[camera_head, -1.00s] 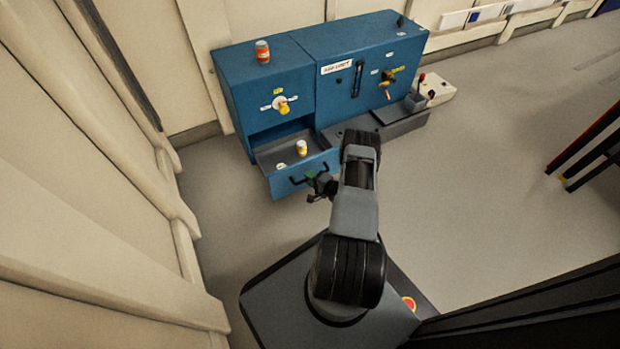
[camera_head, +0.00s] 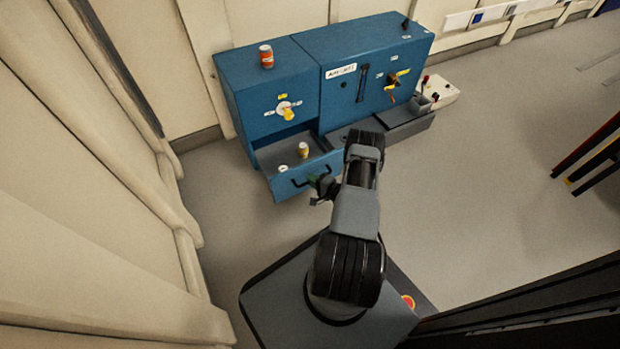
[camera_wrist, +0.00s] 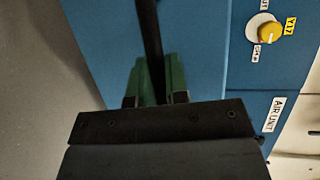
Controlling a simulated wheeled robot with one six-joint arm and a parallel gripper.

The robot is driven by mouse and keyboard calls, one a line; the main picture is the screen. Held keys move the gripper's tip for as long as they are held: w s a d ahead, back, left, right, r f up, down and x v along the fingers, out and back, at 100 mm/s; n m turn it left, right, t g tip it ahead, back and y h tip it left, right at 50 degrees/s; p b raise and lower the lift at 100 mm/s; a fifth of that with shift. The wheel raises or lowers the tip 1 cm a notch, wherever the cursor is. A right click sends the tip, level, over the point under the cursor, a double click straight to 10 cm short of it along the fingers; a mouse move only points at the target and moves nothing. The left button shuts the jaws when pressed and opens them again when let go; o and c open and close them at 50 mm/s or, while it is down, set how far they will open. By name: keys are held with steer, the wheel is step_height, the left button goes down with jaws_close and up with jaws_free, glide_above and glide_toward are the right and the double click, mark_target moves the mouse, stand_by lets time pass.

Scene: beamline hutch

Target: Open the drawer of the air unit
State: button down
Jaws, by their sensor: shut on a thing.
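The blue air unit (camera_head: 268,95) stands against the back wall. Its lower left drawer (camera_head: 290,186) is pulled well out, showing a grey inside with a small yellow-and-white container (camera_head: 303,150) and a white round item (camera_head: 283,169). My gripper (camera_head: 322,186) is at the right part of the drawer's dark handle (camera_head: 299,183). In the wrist view, the green fingers (camera_wrist: 157,80) are shut on the dark handle bar (camera_wrist: 149,35), with the blue drawer front behind. The hand body hides part of the wrist view.
An orange-and-white can (camera_head: 266,57) stands on top of the unit. A yellow knob (camera_head: 287,112) sits above the drawer. A grey tray (camera_head: 404,122) and a pale control box (camera_head: 441,90) are at right.

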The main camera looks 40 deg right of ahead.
steer(key=shift+w, duration=0.2)
steer(key=shift+s, duration=0.1)
steer(key=c, duration=1.1)
jaws_free()
steer(key=shift+c, duration=0.2)
